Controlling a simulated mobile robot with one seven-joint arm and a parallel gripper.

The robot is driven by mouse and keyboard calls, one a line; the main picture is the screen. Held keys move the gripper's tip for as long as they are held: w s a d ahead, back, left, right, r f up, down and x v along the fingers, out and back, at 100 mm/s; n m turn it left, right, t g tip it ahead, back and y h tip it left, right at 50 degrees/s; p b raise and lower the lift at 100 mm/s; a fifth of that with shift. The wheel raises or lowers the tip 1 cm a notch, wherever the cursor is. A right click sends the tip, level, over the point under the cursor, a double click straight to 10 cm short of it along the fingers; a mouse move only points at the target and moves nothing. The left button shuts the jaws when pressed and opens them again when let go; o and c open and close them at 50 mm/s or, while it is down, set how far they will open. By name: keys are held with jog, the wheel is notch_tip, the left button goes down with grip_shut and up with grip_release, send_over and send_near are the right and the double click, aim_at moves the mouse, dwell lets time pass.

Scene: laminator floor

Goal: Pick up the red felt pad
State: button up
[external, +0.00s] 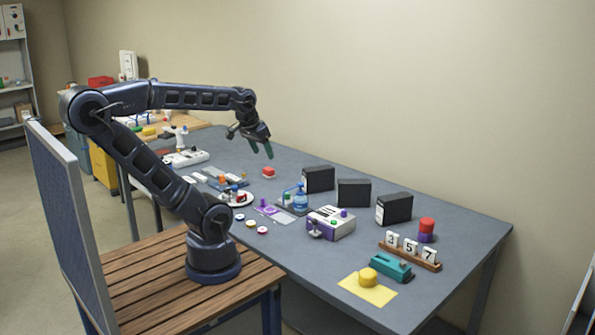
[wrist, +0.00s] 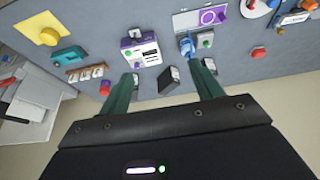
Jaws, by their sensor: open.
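A small red block-like piece with a pale lower part (external: 268,172) lies on the grey table near its back edge. It also shows at the right in the wrist view (wrist: 258,52). It may be the red felt pad, but I cannot tell for sure. Another small red piece (external: 240,197) sits on a white round plate. My gripper (external: 262,152) is open and empty, in the air above the back of the table. In the wrist view its two green fingers (wrist: 165,72) are spread, and the red piece is outside them, to the right.
Three black boxes (external: 354,193) stand along the back. A white and purple device (external: 331,222), a blue bottle (external: 301,200), a red-and-purple stack (external: 427,229), number blocks (external: 410,246) and a yellow sheet (external: 367,289) occupy the right part.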

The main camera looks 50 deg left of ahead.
jog(key=w+a+r+n+g, duration=0.15)
jog(key=w+a, duration=0.25)
jog(key=w, duration=0.4)
jog(key=w+a+r+n, duration=0.1)
jog(key=w+a+n, duration=0.25)
jog(key=w, duration=0.45)
jog(key=w+a+r+n+g, duration=0.1)
jog(key=w+a+r+n, duration=0.1)
jog(key=w+a, duration=0.45)
jog(key=n+g+h, duration=0.2)
jog(key=n, duration=0.8)
send_over(269, 168)
jog(key=a, duration=0.1)
notch_tip(269, 168, down, 28)
jog(key=r, duration=0.1)
jog(key=shift+s+a+f, duration=0.2)
jog(key=shift+a+f, duration=0.05)
jog(key=shift+f, duration=0.5)
jog(key=shift+d+f, duration=0.3)
jog(key=shift+f, duration=1.4)
jog(key=shift+d+f, duration=0.3)
jog(key=shift+f, duration=1.35)
jog(key=shift+d+f, duration=0.3)
jog(key=shift+f, duration=1.4)
jog(key=c, duration=1.1)
